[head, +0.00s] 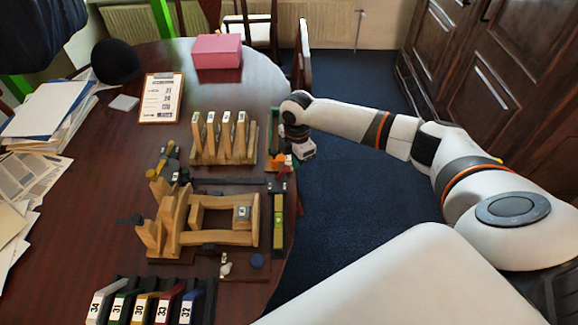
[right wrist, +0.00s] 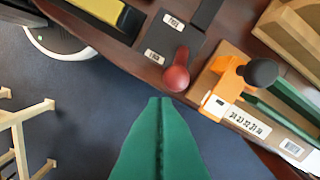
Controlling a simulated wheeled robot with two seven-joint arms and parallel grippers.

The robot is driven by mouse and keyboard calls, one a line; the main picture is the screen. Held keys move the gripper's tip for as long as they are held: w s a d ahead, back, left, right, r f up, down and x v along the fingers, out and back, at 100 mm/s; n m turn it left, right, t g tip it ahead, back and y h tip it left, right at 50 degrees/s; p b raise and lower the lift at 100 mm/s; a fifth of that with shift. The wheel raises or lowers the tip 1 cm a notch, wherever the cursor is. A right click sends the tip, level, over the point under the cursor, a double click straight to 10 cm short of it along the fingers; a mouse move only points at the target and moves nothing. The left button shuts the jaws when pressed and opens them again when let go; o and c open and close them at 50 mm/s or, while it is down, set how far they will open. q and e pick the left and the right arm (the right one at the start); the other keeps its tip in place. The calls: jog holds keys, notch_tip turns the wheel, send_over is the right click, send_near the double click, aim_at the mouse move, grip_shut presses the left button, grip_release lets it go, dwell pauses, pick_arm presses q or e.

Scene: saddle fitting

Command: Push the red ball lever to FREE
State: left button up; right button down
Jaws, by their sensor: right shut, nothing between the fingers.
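The red ball lever (right wrist: 176,78) shows in the right wrist view on a dark plate at the table edge. Its ball hangs toward the near edge of the plate, closer to the LOCK label (right wrist: 154,57) than to the FREE label (right wrist: 174,22). My right gripper (right wrist: 160,100) has its green fingers shut and empty, just below the ball in the picture; a small gap shows between them. My left gripper is out of view.
An orange clamp with a black knob (right wrist: 261,72) stands right of the lever. A yellow-topped level bar (right wrist: 100,14) lies to its left. In the head view a wooden frame (head: 222,237) and slotted rack (head: 222,157) stand beside it. Floor is open to the right.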

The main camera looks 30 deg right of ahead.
aim_at(285, 167)
jog(key=shift+f+b, duration=0.35)
jog(key=shift+f, duration=0.8)
jog(key=shift+w+a, duration=0.15)
jog(key=shift+a, duration=0.05)
dwell(0.3)
jog(key=shift+w+a, duration=0.5)
jog(key=shift+a, duration=0.35)
jog(key=shift+w+a, duration=0.45)
jog(key=shift+a, duration=0.35)
jog(key=shift+s+d, duration=0.1)
jog(key=shift+d, duration=0.1)
jog(key=shift+s+d+r+p, duration=0.1)
jog(key=shift+s+d+p, duration=0.15)
jog(key=shift+d+p, duration=0.15)
notch_tip(285, 167, up, 7)
jog(key=p, duration=0.7)
